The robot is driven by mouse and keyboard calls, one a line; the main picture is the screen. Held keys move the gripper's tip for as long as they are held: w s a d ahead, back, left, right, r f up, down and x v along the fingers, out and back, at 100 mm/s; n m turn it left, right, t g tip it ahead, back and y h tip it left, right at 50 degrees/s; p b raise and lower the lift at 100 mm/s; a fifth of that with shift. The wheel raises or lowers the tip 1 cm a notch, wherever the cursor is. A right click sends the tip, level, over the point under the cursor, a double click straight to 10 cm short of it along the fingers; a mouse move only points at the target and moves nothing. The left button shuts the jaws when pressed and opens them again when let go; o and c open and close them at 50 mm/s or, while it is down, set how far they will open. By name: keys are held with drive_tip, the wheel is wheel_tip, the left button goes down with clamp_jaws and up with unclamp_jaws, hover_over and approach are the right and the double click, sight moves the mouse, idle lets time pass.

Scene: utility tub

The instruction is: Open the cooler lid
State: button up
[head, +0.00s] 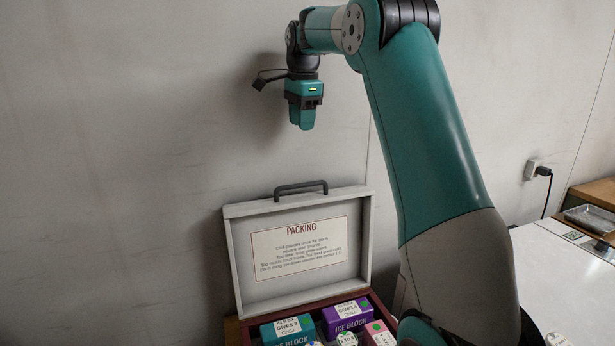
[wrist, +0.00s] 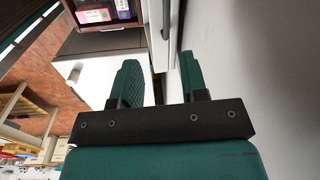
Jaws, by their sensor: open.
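The cooler lid (head: 242,265) stands raised and nearly upright in the head view, its inner face with a "PACKING" label (head: 300,249) towards the camera. A dark handle (head: 301,187) sits on its top edge. The cooler's dark red body (head: 245,333) is below, open at the top and partly cut off by the frame. My gripper (head: 302,122) hangs above the lid, pointing down, clear of the handle. In the wrist view my gripper (wrist: 160,78) shows two fingers apart with nothing between them. The lid's pale edge (wrist: 154,32) shows beyond the fingers.
A teal ice block box (head: 287,329), a purple one (head: 346,314) and a pink box (head: 379,334) lie in the cooler. The wall is close behind the lid. A white counter (head: 570,275) with a metal tray (head: 590,219) behind it is at right.

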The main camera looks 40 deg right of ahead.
drive_tip(key=shift+m, duration=0.9)
drive_tip(key=d+f+p, duration=0.1)
drive_tip(key=f, duration=0.4)
drive_tip(key=d+f, duration=0.1)
drive_tip(key=f, duration=0.5)
drive_tip(key=w+d+f+p, duration=0.1)
drive_tip(key=f, duration=0.5)
drive_tip(key=shift+w+d+p, duration=0.1)
drive_tip(key=shift+p, duration=0.25)
clamp_jaws()
